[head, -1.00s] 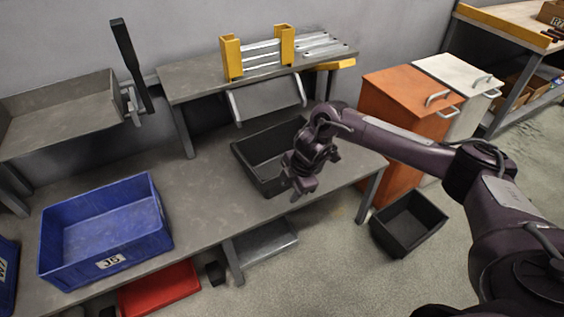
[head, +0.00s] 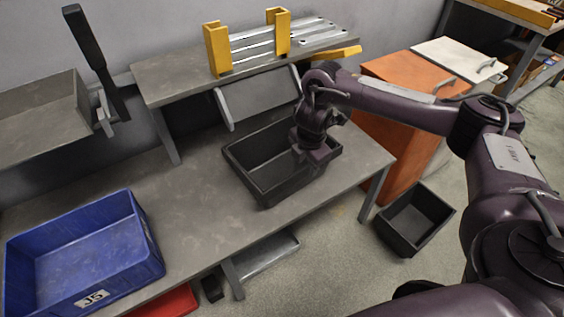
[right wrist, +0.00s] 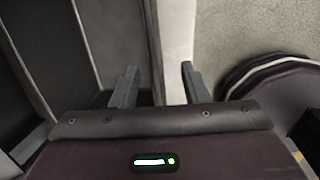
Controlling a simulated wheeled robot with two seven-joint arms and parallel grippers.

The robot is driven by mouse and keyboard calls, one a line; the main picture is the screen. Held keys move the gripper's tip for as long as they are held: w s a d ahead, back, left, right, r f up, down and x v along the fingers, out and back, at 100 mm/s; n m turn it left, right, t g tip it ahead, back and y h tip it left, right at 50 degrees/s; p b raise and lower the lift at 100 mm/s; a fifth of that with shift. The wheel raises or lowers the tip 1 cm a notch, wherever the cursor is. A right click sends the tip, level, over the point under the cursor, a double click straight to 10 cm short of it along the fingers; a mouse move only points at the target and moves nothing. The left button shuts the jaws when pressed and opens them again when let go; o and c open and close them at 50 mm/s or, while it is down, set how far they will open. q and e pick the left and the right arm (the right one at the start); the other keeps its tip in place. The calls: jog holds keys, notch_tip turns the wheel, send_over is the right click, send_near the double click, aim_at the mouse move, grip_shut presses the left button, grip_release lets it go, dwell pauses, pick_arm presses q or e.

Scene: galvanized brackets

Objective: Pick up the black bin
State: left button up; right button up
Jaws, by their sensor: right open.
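A black bin (head: 262,187) stands upright on the grey workbench, open at the top, and looks empty. My right gripper (head: 318,162) is at the bin's right end, pointing down; its arm hides part of that end. In the right wrist view, my right gripper (right wrist: 158,85) has its two fingers apart, with a pale strip between them and dark surfaces to the left. I cannot tell whether the fingers touch the bin. A second black bin (head: 402,236) stands on the floor right of the bench. My left gripper is not in view.
A blue bin (head: 155,265) stands on the workbench (head: 190,215) at front left. A raised shelf (head: 185,87) with yellow brackets (head: 217,50) is behind the black bin. Orange (head: 397,70) and white (head: 447,52) lidded cabinets stand at the right. The bench between the bins is clear.

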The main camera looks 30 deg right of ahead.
aim_at(304, 168)
jog(key=f, duration=0.2)
jog(key=w+f+b, duration=0.1)
jog(key=f, duration=0.1)
jog(key=shift+w+d+f, duration=0.15)
jog(key=shift+f, duration=0.05)
jog(key=shift+c, duration=0.3)
grip_shut()
jog(key=shift+w+r, duration=0.1)
dwell(0.8)
